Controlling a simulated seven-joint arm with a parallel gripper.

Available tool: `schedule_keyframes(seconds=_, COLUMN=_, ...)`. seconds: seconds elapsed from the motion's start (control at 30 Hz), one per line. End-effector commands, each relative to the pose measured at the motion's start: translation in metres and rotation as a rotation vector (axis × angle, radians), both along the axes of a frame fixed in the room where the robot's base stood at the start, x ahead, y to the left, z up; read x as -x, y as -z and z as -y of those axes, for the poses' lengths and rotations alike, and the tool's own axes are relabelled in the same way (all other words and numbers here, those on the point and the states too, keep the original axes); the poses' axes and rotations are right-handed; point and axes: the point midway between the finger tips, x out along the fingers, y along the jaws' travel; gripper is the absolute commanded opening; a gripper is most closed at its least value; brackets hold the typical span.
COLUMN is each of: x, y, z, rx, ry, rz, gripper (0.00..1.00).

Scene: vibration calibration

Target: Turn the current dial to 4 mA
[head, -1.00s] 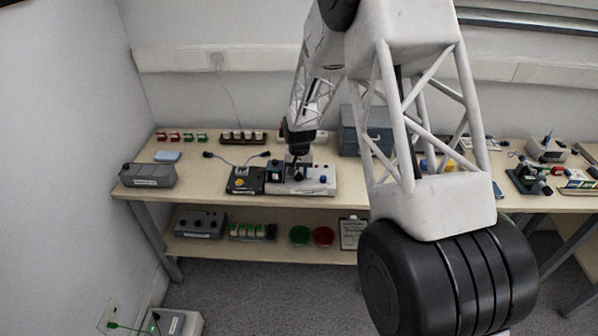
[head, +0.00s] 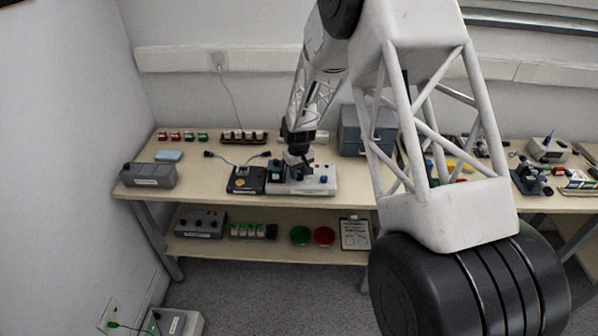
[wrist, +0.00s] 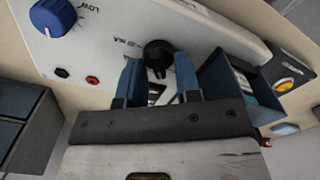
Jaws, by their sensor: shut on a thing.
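The white instrument panel (head: 318,184) sits on the bench under my gripper; its sloping face also fills the top of the wrist view (wrist: 105,40). The black current dial (wrist: 158,54) is beside a printed mA mark. My gripper (wrist: 158,70) has its two blue fingers on either side of this dial, shut on it. The dial's pointer and exact setting cannot be read. In the head view my gripper (head: 298,172) is small and partly hides the panel, and the dial cannot be made out.
A blue knob (wrist: 53,17) marked LOW and black and red sockets (wrist: 92,80) are on the same panel. A dark blue open box (wrist: 240,84) stands close right of the fingers in the wrist view. A black device (head: 245,181) with a cable is left of the panel.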

Motion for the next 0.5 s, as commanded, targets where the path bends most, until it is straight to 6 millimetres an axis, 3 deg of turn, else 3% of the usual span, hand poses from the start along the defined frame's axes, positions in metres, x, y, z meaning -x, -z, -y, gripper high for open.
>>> schedule_keyframes(seconds=0.5, x=0.0024, y=-0.0005, z=-0.0029, rx=0.0, ry=-0.491, rz=0.001, gripper=0.07)
